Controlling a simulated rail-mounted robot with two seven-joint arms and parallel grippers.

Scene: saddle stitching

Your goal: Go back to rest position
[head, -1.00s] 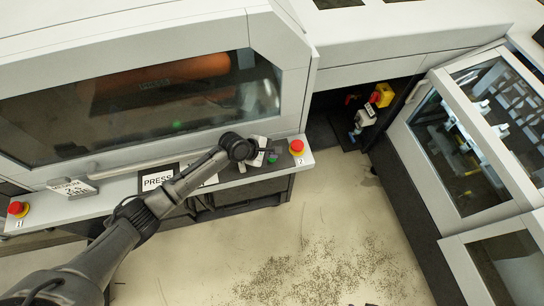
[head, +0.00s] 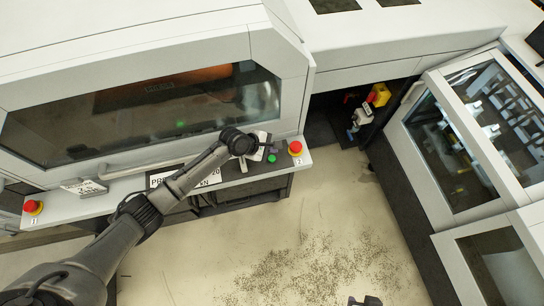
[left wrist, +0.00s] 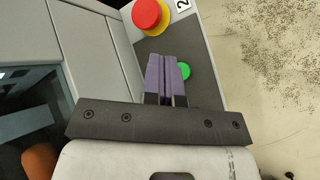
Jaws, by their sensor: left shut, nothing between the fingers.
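My left gripper (head: 271,150) is over the right end of the press's front ledge in the head view. In the left wrist view its purple fingers (left wrist: 166,75) are shut together with nothing between them. The green button (head: 272,159) is close by the fingertips; it also shows in the left wrist view (left wrist: 184,70), partly behind the fingers. I cannot tell whether they touch it. A small dark part (head: 365,301) at the bottom edge of the head view may be my right gripper; its jaws cannot be made out.
A red emergency button (head: 295,148) marked 2 stands right of the green button; another (head: 33,207) is at the ledge's left end. The windowed press (head: 290,50) rises behind my left arm. A glazed cabinet (head: 425,180) stands at right. The speckled floor (head: 300,240) in front is open.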

